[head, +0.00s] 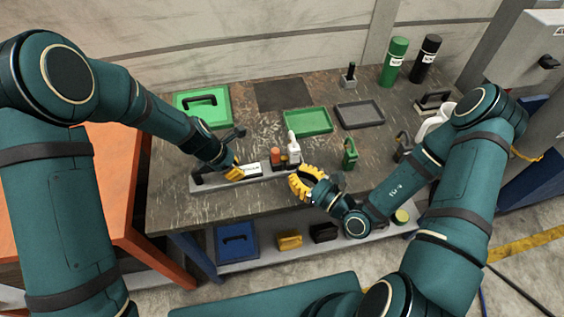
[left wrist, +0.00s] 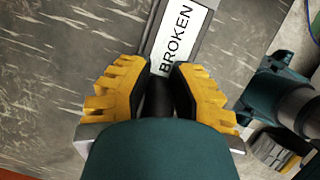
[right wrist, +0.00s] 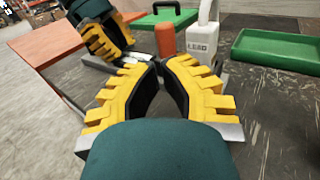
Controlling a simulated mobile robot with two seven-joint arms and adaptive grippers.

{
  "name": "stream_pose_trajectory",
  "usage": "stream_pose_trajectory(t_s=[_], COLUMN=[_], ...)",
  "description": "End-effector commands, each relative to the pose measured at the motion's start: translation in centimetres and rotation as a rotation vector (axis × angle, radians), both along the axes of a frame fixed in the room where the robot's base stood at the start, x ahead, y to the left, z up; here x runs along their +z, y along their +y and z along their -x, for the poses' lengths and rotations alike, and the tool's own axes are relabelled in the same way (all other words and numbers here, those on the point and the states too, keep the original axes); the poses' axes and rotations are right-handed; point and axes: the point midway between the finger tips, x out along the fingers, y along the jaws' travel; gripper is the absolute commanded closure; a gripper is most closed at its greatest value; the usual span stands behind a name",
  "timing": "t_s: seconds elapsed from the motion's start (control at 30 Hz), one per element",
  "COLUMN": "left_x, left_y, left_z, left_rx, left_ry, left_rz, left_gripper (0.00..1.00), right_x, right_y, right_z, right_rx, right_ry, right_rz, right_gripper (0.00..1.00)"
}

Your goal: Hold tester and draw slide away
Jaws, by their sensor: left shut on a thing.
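A long grey strip (head: 215,185) with a white plate (head: 252,169) lies along the table's front; the tester and slide are not clearly told apart. In the left wrist view the plate's label reads BROKEN (left wrist: 175,40). My left gripper (head: 236,172) is shut on a black round part (left wrist: 158,98) just beside that label; its fingers partly hide it. My right gripper (head: 303,181) is at the strip's right end, near the table's front edge. In the right wrist view (right wrist: 160,65) its fingertips nearly meet, with nothing between them. My left gripper also shows there (right wrist: 108,40).
A green tray (head: 308,122) and a grey tray (head: 360,115) lie behind. A green case (head: 203,107) is at back left. A green upright object (head: 350,154) stands to the right.

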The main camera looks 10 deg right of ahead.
Motion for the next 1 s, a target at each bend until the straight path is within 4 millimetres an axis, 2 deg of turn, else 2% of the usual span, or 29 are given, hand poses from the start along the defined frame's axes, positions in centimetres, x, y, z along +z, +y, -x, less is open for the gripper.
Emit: stream_pose_trajectory(t_s=[0.2, 0.4, 0.83, 1.0], left_x=[0.0, 0.0, 0.0, 0.0], left_y=[0.1, 0.1, 0.0, 0.0], left_z=[0.0, 0.0, 0.0, 0.0], left_rx=[0.001, 0.001, 0.000, 0.000], left_ry=[-0.002, -0.002, -0.001, -0.001], left_rz=[-0.001, -0.001, -0.001, 0.000], left_gripper=[1.00, 1.00, 1.00, 1.00], right_x=[0.0, 0.0, 0.0, 0.0], right_y=[2.2, 3.2, 3.5, 5.4], right_z=[-3.0, -4.5, -4.7, -4.6], right_rx=[0.002, 0.001, 0.000, 0.005], right_ry=[-0.002, -0.001, 0.000, 0.002], right_rz=[0.000, 0.000, 0.000, -0.002], right_gripper=[1.00, 1.00, 1.00, 1.00])
